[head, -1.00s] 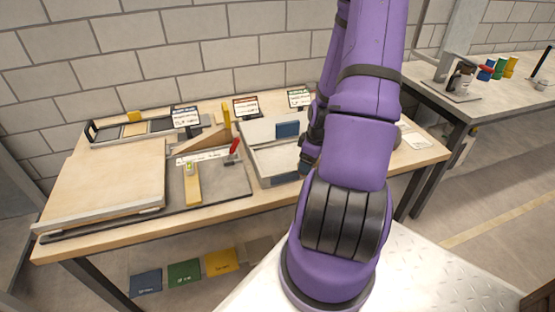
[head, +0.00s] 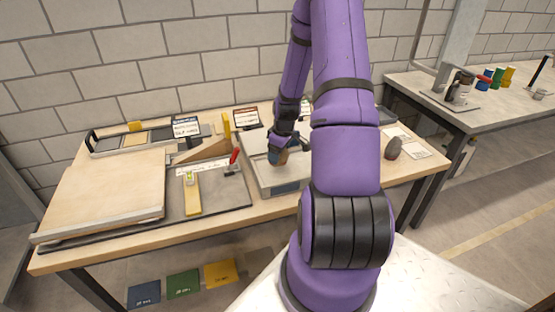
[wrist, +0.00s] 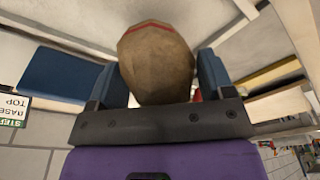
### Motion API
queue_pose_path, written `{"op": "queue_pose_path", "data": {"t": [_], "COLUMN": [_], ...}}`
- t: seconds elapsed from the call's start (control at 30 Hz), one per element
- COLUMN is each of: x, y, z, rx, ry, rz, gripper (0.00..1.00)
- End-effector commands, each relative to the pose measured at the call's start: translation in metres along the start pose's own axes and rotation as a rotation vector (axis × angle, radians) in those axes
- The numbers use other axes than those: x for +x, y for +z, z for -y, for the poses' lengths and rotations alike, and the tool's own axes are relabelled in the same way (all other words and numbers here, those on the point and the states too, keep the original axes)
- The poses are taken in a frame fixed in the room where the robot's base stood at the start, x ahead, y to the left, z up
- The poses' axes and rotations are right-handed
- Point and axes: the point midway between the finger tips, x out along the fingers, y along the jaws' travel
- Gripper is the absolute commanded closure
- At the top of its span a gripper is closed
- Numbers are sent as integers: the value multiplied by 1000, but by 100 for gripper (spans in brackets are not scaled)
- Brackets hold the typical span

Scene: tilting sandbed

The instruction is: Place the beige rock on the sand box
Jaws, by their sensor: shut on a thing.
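My gripper (head: 278,153) is shut on the beige rock (wrist: 157,65), which sits between the two blue fingers in the wrist view. The rock is faceted and tan, with a red band near its top edge in that view. In the head view the rock (head: 283,157) is a small tan patch at the fingertips. It is over the pale grey box (head: 286,188) in the middle of the table, which I take as the sand box. I cannot tell whether the rock touches the box. My arm hides the box's right part.
A blue block (wrist: 60,75) shows beside the gripper in the wrist view. A dark brownish rock (head: 394,148) rests at the table's right, by white sheets. Label cards stand along the back.

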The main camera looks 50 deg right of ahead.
Motion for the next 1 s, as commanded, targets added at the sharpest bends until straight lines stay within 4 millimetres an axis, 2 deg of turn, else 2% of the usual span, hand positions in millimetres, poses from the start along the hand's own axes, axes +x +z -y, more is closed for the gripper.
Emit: {"op": "queue_pose_path", "data": {"t": [0.07, 0.33, 0.77, 0.8, 0.9, 1.0], "x": [1, 34, 40, 40, 40, 40], "y": [-6, -2, 0, 0, 0, 0], "z": [-2, -2, -2, -2, -2, -2], "rx": [-2, -1, -1, -1, -1, -1], "ry": [1, -1, 0, 0, 0, 0], "rz": [-1, 0, 0, 0, 0, 0], "gripper": [64, 64, 64, 23, 0, 0]}}
